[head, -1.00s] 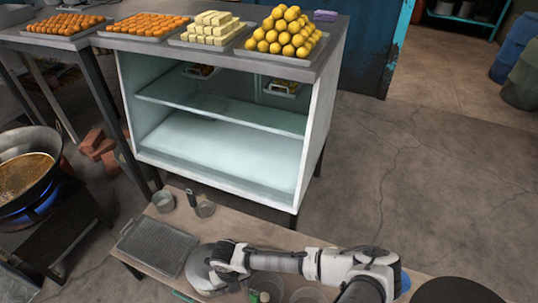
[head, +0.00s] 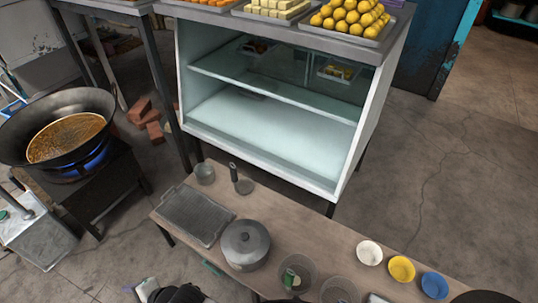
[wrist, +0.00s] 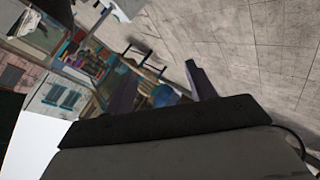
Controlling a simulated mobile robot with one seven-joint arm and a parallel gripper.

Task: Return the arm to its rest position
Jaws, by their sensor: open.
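My gripper (wrist: 159,74) shows in the wrist view with its two fingers apart and nothing between them. Beyond the fingers are a tiled surface and distant, blurred buildings, seen at a tilt. In the head view only a small white and dark part of my arm shows at the bottom edge, left of centre; the fingertips cannot be made out there. The grey lidded pot (head: 245,243) stands on the wooden table (head: 320,222), apart from the visible arm part.
A wok (head: 66,130) of oil sits over a blue flame at left. The table holds a rack tray (head: 197,213), strainers and white, yellow and blue bowls (head: 401,268). A glass-shelved cabinet (head: 270,125) stands behind. The floor at right is clear.

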